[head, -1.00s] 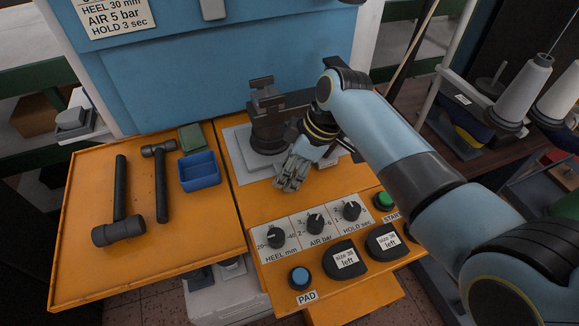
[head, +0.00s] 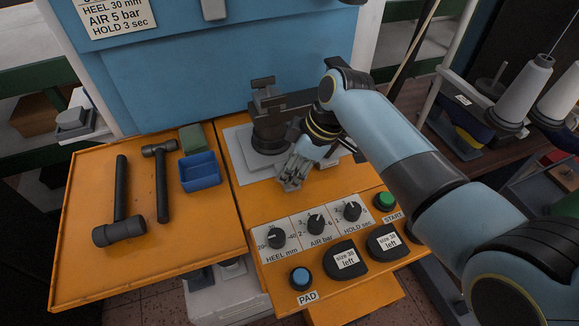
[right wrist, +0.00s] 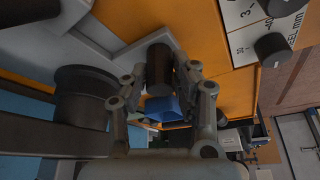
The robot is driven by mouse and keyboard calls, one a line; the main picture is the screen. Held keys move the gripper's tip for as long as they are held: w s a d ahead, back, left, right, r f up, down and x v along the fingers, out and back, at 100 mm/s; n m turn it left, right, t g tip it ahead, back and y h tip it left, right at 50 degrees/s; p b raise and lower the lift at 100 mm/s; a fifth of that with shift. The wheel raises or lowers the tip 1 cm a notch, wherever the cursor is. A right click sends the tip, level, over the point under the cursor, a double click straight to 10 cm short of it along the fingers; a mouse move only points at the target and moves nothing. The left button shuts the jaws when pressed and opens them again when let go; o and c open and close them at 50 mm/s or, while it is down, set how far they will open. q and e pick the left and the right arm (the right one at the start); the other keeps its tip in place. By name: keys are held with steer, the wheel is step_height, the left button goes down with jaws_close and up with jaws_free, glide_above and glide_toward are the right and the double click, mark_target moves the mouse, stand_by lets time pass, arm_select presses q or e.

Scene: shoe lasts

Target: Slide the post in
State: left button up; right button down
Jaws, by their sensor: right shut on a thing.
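My right gripper (head: 293,172) is in front of the dark machine fixture (head: 268,130), low over the orange bench. In the right wrist view my right gripper (right wrist: 160,95) is shut on a dark cylindrical post (right wrist: 160,68), which sits between its fingers. In the head view the gripper hides most or all of the post. The round dark base of the fixture (right wrist: 85,95) stands to the left of the fingers in the wrist view, apart from the post. I cannot see the opening for the post. My left gripper is not in view.
The control panel (head: 290,262) with knobs, a green START button (head: 385,201) and a blue PAD button (head: 300,278) lies in front. Two hammers (head: 120,205) and a blue bin (head: 200,172) lie on the left tray. Thread cones (head: 522,90) stand at right.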

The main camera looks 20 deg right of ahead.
steer(key=d, duration=1.6)
steer(key=shift+w+d, duration=0.25)
steer(key=shift+d, duration=0.85)
steer(key=c, duration=1.1)
jaws_free()
steer(key=shift+d, duration=0.15)
steer(key=shift+o, duration=0.2)
steer(key=shift+r, duration=0.25)
steer(key=v, duration=1.1)
steer(key=shift+r, duration=0.25)
steer(key=shift+d, duration=0.1)
